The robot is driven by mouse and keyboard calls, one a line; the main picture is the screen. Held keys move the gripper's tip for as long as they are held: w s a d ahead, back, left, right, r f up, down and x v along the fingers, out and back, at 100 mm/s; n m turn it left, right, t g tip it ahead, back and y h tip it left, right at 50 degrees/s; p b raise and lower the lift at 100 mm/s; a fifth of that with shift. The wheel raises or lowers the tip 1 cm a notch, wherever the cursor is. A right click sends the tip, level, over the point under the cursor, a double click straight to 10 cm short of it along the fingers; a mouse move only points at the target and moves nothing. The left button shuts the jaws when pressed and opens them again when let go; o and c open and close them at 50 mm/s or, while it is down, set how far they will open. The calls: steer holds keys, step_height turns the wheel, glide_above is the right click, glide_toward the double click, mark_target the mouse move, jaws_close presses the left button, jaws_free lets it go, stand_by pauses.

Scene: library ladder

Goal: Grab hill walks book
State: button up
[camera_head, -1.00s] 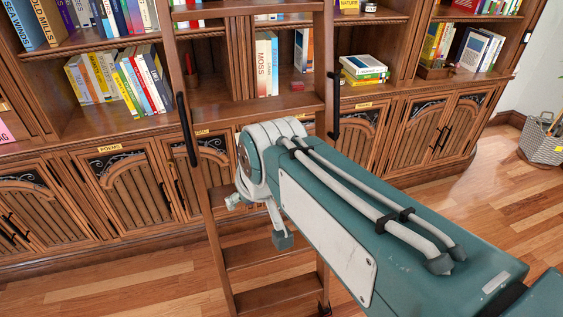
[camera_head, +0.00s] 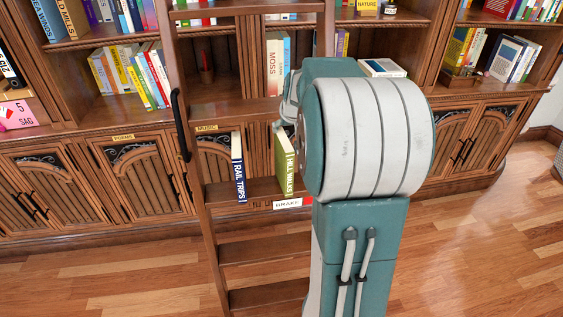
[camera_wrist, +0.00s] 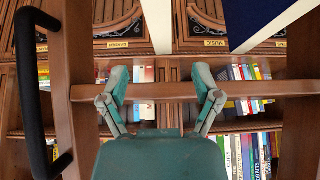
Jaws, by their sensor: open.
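The green hill walks book (camera_head: 286,164) stands upright on a ladder tread in the head view, its lettered spine facing me and its right side close against my arm's outline. A dark blue rail trips book (camera_head: 238,168) stands on the same tread to its left. In the wrist view, which looks upside down, my gripper (camera_wrist: 161,78) is open with nothing between its fingers, and a ladder rung (camera_wrist: 150,92) crosses behind them. A large navy and white shape (camera_wrist: 262,18) is cut off at the upper right. My arm hides most of the gripper in the head view.
The wooden ladder (camera_head: 208,220) stands before the bookcase, with a black handle (camera_head: 180,125) on its left rail. A white brake label (camera_head: 287,204) is on the tread's front edge. Shelved books, including moss (camera_head: 274,66), stand behind. The wooden floor (camera_head: 120,278) at left is clear.

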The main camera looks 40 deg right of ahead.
mark_target(284, 139)
steer(key=x, duration=0.3)
steer(key=shift+w+a+f, duration=0.2)
steer(key=shift+a+f, duration=0.15)
steer(key=x, duration=0.5)
steer(key=shift+s+d+f, duration=0.1)
steer(key=shift+d+f, duration=0.2)
steer(key=shift+d, duration=0.15)
steer(key=shift+a, duration=0.1)
steer(key=shift+c, duration=1.2)
jaws_close()
